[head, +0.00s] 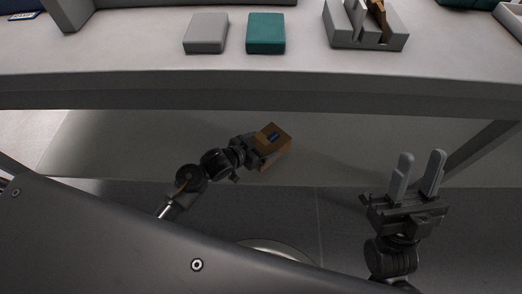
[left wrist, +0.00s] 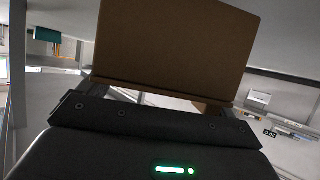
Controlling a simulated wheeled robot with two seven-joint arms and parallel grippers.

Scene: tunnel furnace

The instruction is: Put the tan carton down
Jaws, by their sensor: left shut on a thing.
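In the left wrist view the carton (left wrist: 175,45) fills the upper middle, beyond the gripper body. The fingers are mostly hidden there. My right gripper (head: 416,176) is open and empty, its two grey fingers pointing up at the right, below the worktop edge.
The worktop (head: 140,55) runs across the top of the head view. On it are a grey block (head: 206,33), a teal block (head: 266,33) and a grey slotted holder (head: 366,32). A lower shelf (head: 100,150) lies beneath. Bare worktop shows left of the grey block.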

